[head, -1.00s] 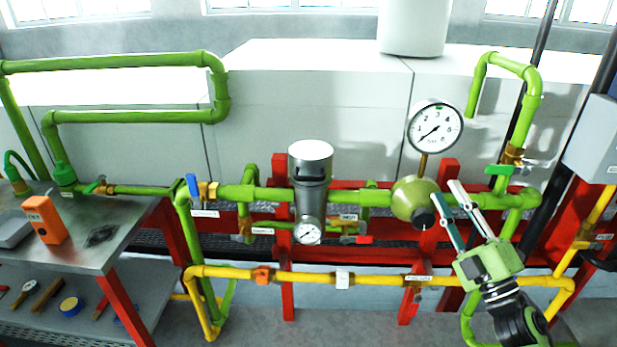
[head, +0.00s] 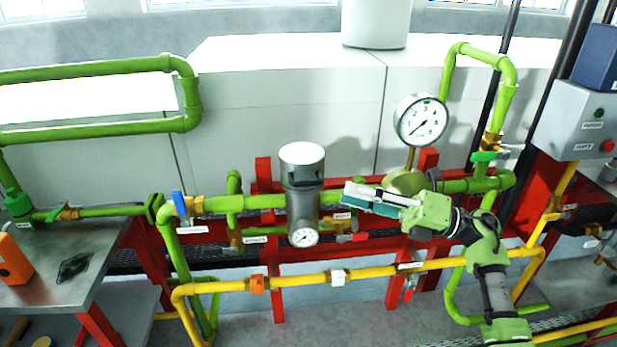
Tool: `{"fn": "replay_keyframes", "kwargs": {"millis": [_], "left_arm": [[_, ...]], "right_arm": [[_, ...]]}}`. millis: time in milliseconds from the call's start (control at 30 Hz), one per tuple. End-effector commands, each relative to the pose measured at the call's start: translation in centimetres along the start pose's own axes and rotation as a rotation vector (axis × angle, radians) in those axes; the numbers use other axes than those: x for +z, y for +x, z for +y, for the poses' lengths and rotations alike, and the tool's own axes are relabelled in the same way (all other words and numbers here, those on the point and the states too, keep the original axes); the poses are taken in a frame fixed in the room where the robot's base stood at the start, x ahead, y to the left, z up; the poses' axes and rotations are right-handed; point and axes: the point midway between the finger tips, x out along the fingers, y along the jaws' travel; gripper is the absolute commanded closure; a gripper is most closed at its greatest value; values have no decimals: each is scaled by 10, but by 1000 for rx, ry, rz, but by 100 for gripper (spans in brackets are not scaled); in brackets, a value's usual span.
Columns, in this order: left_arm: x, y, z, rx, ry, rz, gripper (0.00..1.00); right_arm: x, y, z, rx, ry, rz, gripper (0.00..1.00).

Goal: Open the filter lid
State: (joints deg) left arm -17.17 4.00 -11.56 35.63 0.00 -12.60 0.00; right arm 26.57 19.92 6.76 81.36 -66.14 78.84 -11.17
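The filter is a grey metal cylinder (head: 302,208) in the green pipe line, topped by a round, light lid (head: 302,155) with a dark handle recess on its front. The lid sits on the cylinder. A small dial gauge (head: 304,238) is on the filter's lower front. My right gripper (head: 346,197) is just right of the filter, pointing left at it, below the lid's level. Its two fingers look close together, one light and one teal; the gap between them is unclear, and I see nothing held. My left gripper is not in view.
A large pressure gauge (head: 421,120) stands right of the filter above a green regulator (head: 403,182), partly hidden by my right arm. A blue-handled valve (head: 180,204) is to the left. A yellow pipe (head: 375,271) runs below. A metal table (head: 75,254) stands at left.

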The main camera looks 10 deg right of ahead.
Motion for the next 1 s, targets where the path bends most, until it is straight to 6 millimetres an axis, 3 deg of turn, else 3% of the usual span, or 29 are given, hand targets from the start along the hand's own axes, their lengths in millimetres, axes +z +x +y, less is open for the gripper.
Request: {"fn": "replay_keyframes", "kwargs": {"millis": [200,433,867,1000], "left_arm": [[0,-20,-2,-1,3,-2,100],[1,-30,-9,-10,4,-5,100],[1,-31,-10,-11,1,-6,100],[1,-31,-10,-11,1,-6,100]], "right_arm": [[2,50,5,5,1,0,75],[1,84,3,3,1,0,75],[0,95,0,0,-1,0,75],[0,94,1,1,-1,0,100]]}}
